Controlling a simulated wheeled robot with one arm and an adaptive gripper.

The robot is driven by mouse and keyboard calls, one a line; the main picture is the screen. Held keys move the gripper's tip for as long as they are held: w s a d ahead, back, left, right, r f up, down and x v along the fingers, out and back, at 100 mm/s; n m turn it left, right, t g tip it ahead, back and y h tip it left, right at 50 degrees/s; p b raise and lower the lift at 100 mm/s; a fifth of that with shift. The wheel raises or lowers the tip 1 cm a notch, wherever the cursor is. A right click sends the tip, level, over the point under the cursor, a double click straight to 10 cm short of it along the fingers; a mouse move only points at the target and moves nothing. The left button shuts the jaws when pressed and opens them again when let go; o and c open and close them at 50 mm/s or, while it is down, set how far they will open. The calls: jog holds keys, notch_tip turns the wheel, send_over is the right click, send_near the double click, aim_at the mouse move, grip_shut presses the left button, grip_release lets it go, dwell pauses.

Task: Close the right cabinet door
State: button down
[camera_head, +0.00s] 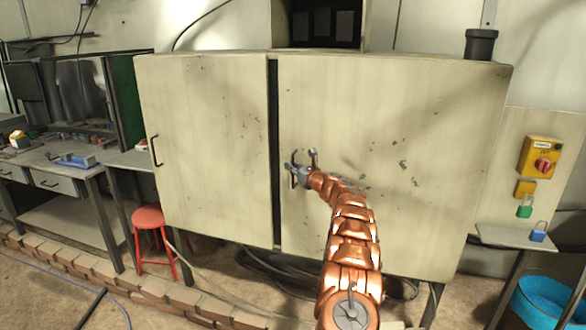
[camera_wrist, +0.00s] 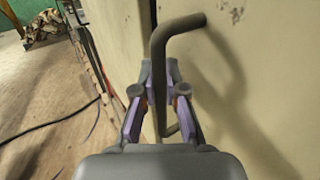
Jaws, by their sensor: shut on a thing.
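The pale, scuffed cabinet has a right door (camera_head: 400,150) and a left door (camera_head: 205,145). A dark vertical gap (camera_head: 273,150) shows between them; how far the right door stands open is hard to tell. My gripper (camera_head: 299,170) is at the right door's left edge, shut on its dark bar handle. In the wrist view the handle (camera_wrist: 158,50) bends down between the two fingers of my gripper (camera_wrist: 158,95). The fingers hide part of the handle's lower length.
A red stool (camera_head: 148,217) stands below the left door, beside a low brick edging (camera_head: 150,288). A workbench (camera_head: 60,155) is at the left. A blue bucket (camera_head: 543,300) and a small shelf (camera_head: 505,236) are at the right. Cables lie under the cabinet.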

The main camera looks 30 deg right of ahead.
jog(key=c, duration=1.7)
grip_release()
jog(key=shift+s+d+r+h, duration=0.2)
jog(key=shift+d+h, duration=0.1)
jog(key=shift+d, duration=0.35)
jog(key=shift+o, duration=1)
jog(key=shift+w+d+f, duration=0.1)
jog(key=shift+w+d, duration=0.05)
jog(key=shift+w, duration=0.05)
jog(key=o, duration=0.3)
jog(key=shift+a+f, duration=0.1)
jog(key=shift+a, duration=0.1)
jog(key=shift+a, duration=0.1)
jog(key=shift+s, duration=0.1)
jog(key=s+d, duration=0.2)
jog(key=s, duration=0.9)
jog(key=shift+s+d, duration=0.15)
jog(key=shift+s, duration=0.15)
